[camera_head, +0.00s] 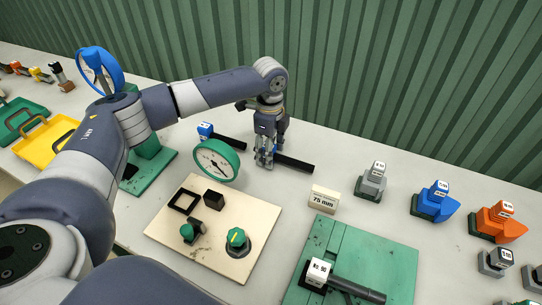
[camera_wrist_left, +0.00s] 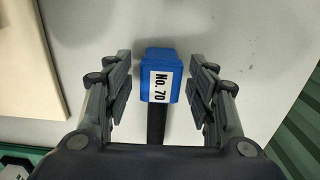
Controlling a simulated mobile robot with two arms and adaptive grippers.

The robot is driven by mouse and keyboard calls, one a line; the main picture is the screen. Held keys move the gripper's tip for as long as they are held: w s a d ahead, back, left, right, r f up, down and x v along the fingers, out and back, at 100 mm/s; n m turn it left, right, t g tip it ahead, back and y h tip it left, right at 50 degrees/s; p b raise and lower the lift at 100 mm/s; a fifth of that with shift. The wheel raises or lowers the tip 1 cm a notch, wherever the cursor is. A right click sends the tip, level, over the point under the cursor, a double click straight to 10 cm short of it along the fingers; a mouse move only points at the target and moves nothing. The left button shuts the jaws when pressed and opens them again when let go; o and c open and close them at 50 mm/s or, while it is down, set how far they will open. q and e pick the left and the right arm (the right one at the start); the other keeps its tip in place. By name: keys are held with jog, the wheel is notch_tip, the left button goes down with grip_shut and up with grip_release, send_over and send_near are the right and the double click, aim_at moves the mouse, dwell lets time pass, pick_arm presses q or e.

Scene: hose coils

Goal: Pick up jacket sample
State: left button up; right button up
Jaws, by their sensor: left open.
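A dark rod (camera_head: 295,162) with a blue, labelled end block (camera_head: 205,130) lies on the pale table near the green wall. In the left wrist view the blue block (camera_wrist_left: 161,74) reads "No. 70", and its black rod (camera_wrist_left: 156,124) runs down towards my palm. My left gripper (camera_head: 265,158) points down over the middle of the rod and hides part of it. In the wrist view my left gripper (camera_wrist_left: 160,93) is open, with one finger on each side of the block and visible gaps. My right gripper is not in view.
A green dial gauge (camera_head: 217,160) and a cream board (camera_head: 165,226) with fittings stand in front. A "75 mm" block (camera_head: 323,198) is to the right, before a green board (camera_head: 395,258) holding a "No. 90" rod (camera_head: 352,289). Grey, blue (camera_head: 435,202) and orange blocks stand farther right.

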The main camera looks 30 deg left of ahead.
pick_arm(q)
jog(key=shift+r, duration=0.1)
grip_shut()
